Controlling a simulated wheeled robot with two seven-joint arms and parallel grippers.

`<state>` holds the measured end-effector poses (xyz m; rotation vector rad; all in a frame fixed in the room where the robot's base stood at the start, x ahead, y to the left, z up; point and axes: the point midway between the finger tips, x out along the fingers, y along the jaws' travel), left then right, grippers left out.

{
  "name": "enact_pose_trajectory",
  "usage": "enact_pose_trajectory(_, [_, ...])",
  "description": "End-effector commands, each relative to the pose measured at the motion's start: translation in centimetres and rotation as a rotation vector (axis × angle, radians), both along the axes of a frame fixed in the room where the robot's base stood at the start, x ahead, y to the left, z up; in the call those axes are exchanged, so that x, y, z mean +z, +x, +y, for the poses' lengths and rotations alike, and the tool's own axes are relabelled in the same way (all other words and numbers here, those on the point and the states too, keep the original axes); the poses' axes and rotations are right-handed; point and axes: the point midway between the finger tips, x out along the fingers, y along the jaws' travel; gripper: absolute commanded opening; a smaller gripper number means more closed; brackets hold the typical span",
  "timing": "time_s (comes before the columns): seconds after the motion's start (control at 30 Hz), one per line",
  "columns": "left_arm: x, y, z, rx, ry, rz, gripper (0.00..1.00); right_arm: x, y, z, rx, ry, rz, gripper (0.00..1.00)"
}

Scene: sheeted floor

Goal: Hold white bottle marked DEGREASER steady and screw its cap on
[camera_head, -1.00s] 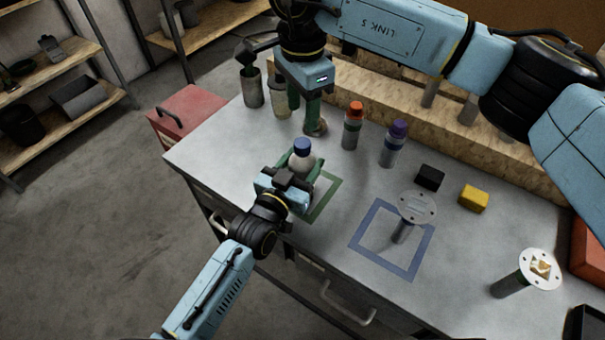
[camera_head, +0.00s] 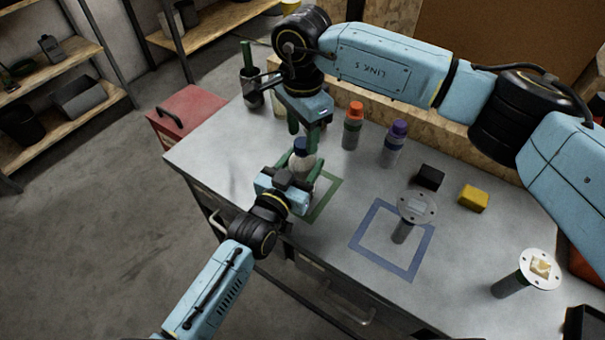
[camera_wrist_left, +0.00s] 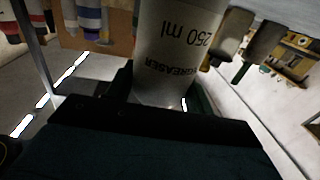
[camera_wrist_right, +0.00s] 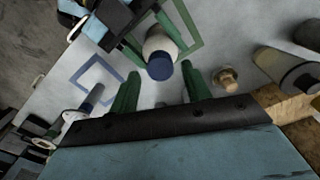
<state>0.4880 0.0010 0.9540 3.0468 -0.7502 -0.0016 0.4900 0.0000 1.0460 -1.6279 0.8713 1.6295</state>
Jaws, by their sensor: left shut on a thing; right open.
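The white bottle (camera_head: 304,164) stands upright at the green square outline. My left gripper (camera_head: 301,172) is shut around its body. In the left wrist view the bottle (camera_wrist_left: 172,45) shows "250 ml" and part of the DEGREASER lettering. A dark blue cap (camera_head: 301,146) sits on top of the bottle; how tightly it is seated cannot be told. My right gripper (camera_head: 304,132) is open and empty just above the cap. In the right wrist view the cap (camera_wrist_right: 160,68) lies beyond and between the two green fingers, apart from them.
An orange-capped bottle (camera_head: 352,125) and a purple-capped bottle (camera_head: 394,144) stand to the right. A black block (camera_head: 430,178) and a yellow block (camera_head: 473,198) lie farther right. A flanged post (camera_head: 404,226) stands by the blue outline (camera_head: 372,256). A small tan knob (camera_wrist_right: 227,78) is near my right fingers.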

Motion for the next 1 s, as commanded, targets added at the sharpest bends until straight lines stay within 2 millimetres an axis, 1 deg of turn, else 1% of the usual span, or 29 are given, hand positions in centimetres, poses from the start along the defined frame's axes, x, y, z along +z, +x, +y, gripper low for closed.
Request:
enact_pose_trajectory(0.1, [0.0, 0.0, 0.0, 0.0, 0.0, 0.0, 0.0, -1.2, 0.0, 0.0, 0.0, 0.0, 0.0, 0.48])
enact_pose_trajectory(0.2, [0.0, 0.0, 0.0, 0.0, 0.0, 0.001, 0.0, -1.7, 0.0, 0.0, 0.0, 0.001, -0.001, 0.48])
enact_pose_trajectory(0.5, [0.0, 0.0, 0.0, 0.0, 0.0, 0.001, 0.0, -1.8, 0.0, 0.0, 0.0, 0.001, -0.001, 0.48])
enact_pose_trajectory(0.83, [0.0, 0.0, 0.0, 0.0, 0.0, 0.001, 0.0, -1.8, 0.0, 0.0, 0.0, 0.001, -0.001, 0.05])
enact_pose_trajectory(0.87, [0.0, 0.0, 0.0, 0.0, 0.0, 0.001, 0.0, -1.8, 0.0, 0.0, 0.0, 0.001, -0.001, 0.03])
enact_pose_trajectory(1.0, [0.0, 0.0, 0.0, 0.0, 0.0, 0.001, 0.0, -1.8, 0.0, 0.0, -0.037, 0.001, -0.001, 0.02])
